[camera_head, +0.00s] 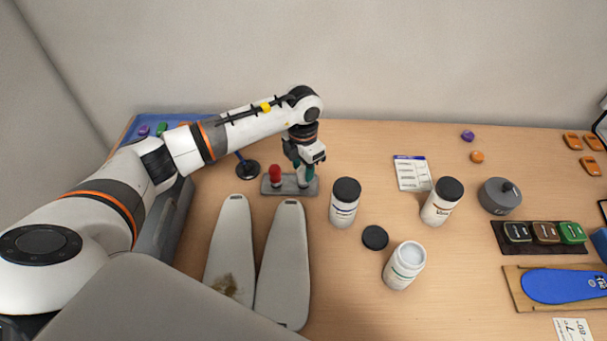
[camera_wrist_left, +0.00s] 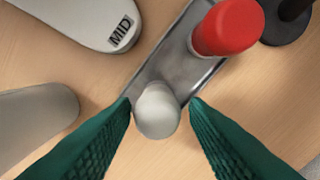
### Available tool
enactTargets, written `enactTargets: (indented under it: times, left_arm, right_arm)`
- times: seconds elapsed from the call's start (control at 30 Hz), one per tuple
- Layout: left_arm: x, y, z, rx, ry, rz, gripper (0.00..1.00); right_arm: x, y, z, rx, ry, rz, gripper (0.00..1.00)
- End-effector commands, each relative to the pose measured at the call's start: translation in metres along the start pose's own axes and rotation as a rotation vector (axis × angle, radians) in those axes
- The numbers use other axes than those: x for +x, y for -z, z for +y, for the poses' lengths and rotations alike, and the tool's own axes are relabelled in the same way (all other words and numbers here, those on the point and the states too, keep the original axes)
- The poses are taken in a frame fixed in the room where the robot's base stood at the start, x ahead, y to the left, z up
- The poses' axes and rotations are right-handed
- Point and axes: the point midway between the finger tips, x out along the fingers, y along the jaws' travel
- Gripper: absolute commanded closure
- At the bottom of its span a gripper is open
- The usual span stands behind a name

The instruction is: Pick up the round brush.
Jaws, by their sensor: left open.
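A grey metal stand (camera_head: 268,189) sits on the table below my left gripper; it also shows in the left wrist view (camera_wrist_left: 186,62). A red-topped piece (camera_head: 275,173) stands on its left part, and in the left wrist view (camera_wrist_left: 228,28) it is upper right. A pale, round-ended piece (camera_wrist_left: 157,112) stands at the other end. I cannot tell from its top which of the two is the round brush. My left gripper (camera_head: 303,178) points down with green fingers open on either side of the pale piece. No grip shows. My right gripper is not in view.
Two grey insole forms (camera_head: 282,262) lie in front of the stand. Beside it are a dark-capped jar (camera_head: 345,203), a black lid (camera_head: 375,237) and an open white jar (camera_head: 405,266). A dark round base (camera_head: 248,170) stands close on the left.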

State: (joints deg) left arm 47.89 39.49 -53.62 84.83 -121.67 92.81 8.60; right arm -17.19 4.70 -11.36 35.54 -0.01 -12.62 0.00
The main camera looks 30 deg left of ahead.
Motion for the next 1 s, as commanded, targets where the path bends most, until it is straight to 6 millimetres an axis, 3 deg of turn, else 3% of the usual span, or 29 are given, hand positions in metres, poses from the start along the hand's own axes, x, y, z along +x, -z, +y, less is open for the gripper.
enactTargets:
  times: [0.1,0.23,0.53,0.73,1.0]
  left_arm:
    - [0.016,-0.001,0.003,-0.001,-0.003,-0.005,0.59]
    - [0.034,0.0,0.002,-0.001,-0.002,-0.003,0.59]
    - [0.041,0.0,0.002,0.0,0.0,0.0,0.59]
    - [0.04,0.0,0.002,0.0,0.0,0.0,0.92]
    - [0.038,0.001,0.001,0.0,0.001,0.001,0.93]
  right_arm:
    - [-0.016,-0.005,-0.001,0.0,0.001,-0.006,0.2]
    - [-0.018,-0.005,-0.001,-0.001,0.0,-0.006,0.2]
    - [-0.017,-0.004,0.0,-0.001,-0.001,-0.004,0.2]
    - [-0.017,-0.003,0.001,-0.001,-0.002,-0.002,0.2]
    - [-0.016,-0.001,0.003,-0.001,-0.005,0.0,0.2]
